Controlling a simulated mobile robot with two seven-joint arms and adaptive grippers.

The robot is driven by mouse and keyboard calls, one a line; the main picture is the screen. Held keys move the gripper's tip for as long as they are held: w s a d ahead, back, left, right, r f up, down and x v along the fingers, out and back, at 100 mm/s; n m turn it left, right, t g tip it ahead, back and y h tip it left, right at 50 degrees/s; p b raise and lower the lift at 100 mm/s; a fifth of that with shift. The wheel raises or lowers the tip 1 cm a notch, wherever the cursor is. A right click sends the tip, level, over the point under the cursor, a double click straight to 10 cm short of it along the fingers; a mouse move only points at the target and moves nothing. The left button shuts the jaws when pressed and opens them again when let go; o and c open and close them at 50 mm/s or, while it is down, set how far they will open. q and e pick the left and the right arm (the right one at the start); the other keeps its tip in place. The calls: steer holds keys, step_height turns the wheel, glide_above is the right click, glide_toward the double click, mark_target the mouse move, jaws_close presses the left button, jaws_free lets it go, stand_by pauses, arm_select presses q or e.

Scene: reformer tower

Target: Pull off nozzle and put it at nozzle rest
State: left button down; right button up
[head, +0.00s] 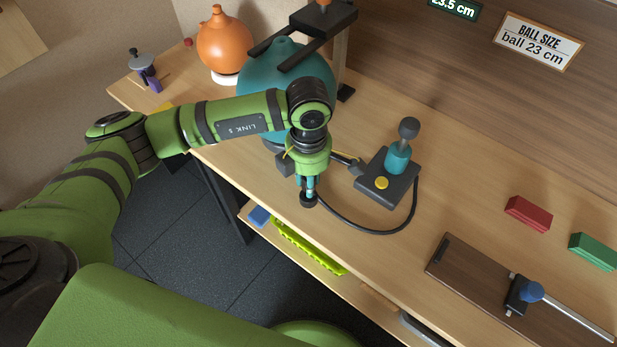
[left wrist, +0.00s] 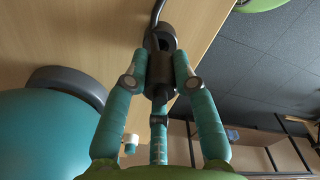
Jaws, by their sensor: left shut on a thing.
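My left gripper (head: 308,193) points down over the front edge of the table and is shut on the dark nozzle (head: 308,201). In the left wrist view the teal fingers (left wrist: 165,85) close around the nozzle (left wrist: 158,72), and its black hose runs up out of the picture. The teal ball (head: 290,68) stands behind my arm, partly hidden; it also shows in the left wrist view (left wrist: 45,135), apart from the nozzle. The hose (head: 365,230) curves to a dark pump (head: 388,180) with a teal cylinder and grey knob. I cannot tell which thing is the nozzle rest. My right gripper is not in view.
A dark stand (head: 340,50) reaches over the teal ball. An orange ball (head: 224,42) and a small grey-and-purple device (head: 145,70) stand at the far left. A red block (head: 528,213), a green block (head: 593,251) and a sliding gauge (head: 480,280) lie at the right.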

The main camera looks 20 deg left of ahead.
arm_select(q)
steer(key=shift+b, duration=0.55)
stand_by(0.9)
steer(key=shift+f, duration=0.2)
steer(key=shift+f+b, duration=1.3)
steer(key=shift+b, duration=0.3)
steer(key=c, duration=0.9)
jaws_free()
steer(key=shift+r, duration=0.2)
step_height(320, 180, up, 12)
steer(key=shift+f, duration=0.1)
